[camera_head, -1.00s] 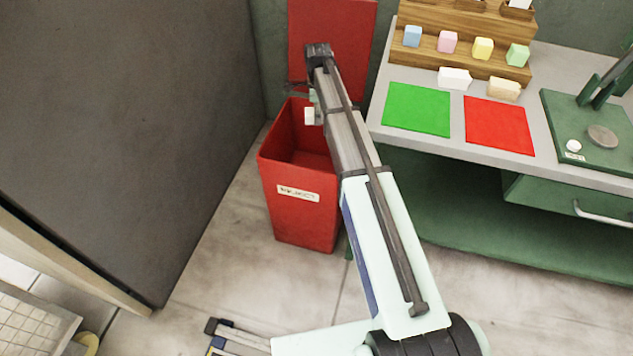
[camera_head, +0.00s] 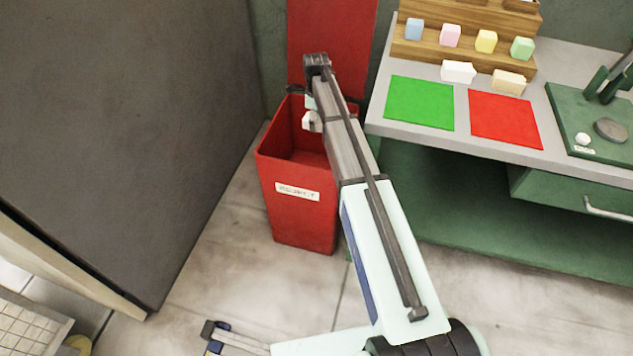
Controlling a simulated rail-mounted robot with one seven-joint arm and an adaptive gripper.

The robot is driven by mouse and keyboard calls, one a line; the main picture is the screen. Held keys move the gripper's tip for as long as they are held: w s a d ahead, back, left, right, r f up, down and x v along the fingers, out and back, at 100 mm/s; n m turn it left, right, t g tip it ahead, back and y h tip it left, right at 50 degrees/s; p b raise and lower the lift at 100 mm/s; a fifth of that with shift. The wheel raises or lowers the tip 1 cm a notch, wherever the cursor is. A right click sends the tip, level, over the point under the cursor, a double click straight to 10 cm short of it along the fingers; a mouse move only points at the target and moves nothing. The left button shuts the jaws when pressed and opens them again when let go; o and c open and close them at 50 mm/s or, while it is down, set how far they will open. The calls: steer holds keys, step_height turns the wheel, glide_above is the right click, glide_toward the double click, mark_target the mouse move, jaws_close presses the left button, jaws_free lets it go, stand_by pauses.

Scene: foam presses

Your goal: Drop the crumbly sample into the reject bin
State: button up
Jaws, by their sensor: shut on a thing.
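The red reject bin (camera_head: 290,207) stands on the floor with a white label on its front. Its mouth is open, and a red lid panel (camera_head: 345,35) stands upright behind it. My gripper (camera_head: 311,112) is over the bin's mouth, partly hidden by my arm. It is shut on a small whitish piece (camera_head: 309,122), seemingly the sample. The fingers are too small and covered to make out, and the piece's texture is unclear.
At right, a grey table holds a green mat (camera_head: 420,103), a red mat (camera_head: 504,118), white and beige blocks (camera_head: 458,71), a wooden stepped rack (camera_head: 400,48) of coloured blocks and a green press (camera_head: 590,125). A large dark panel (camera_head: 120,120) stands left.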

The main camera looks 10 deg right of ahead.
steer(key=shift+f, duration=0.65)
steer(key=o, duration=1)
steer(key=shift+r, duration=0.15)
step_height(320, 180, up, 12)
steer(key=shift+f, duration=0.1)
